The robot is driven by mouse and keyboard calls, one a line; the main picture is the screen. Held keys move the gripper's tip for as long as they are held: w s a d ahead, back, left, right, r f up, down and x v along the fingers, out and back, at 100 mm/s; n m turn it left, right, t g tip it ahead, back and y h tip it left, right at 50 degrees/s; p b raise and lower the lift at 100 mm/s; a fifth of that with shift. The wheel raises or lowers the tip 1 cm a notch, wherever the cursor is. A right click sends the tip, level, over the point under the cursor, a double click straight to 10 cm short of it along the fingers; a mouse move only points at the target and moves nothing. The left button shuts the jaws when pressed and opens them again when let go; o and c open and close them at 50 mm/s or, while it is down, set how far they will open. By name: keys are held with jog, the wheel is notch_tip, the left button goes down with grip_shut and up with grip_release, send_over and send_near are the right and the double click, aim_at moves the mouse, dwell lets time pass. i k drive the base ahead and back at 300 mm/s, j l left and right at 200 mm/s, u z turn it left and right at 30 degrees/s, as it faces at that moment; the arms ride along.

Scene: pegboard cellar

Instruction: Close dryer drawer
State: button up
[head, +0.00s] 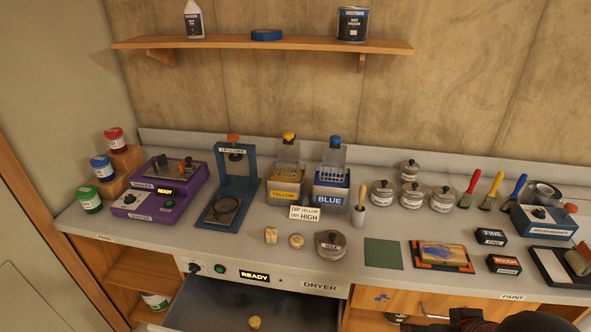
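The dryer drawer (205,303) is pulled open below the counter front, at the bottom of the head view. Its dark inside shows, and its front is cut off by the picture's lower edge. A small round wooden piece (255,322) lies in it. Above it is the dryer panel (320,287), with a knob, a green button and a lit "READY" display. My gripper (462,324) shows only as a dark shape at the bottom edge, right of the drawer and apart from its visible part. Its fingers cannot be made out.
Two small wooden pieces (283,238) and a lidded wax pot (330,244) stand on the counter above the drawer. An open shelf (135,270) is left of it. A wooden cabinet front (430,303) is right of it. Tools and jars fill the counter's back.

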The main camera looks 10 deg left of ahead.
aim_at(202, 304)
jog(key=j+u, duration=0.1)
jog(key=u, duration=0.85)
jog(key=i+j+u, duration=0.1)
jog(key=u, duration=0.35)
jog(key=i+l+u, duration=0.1)
jog(key=l+u, duration=0.3)
jog(key=l, duration=0.35)
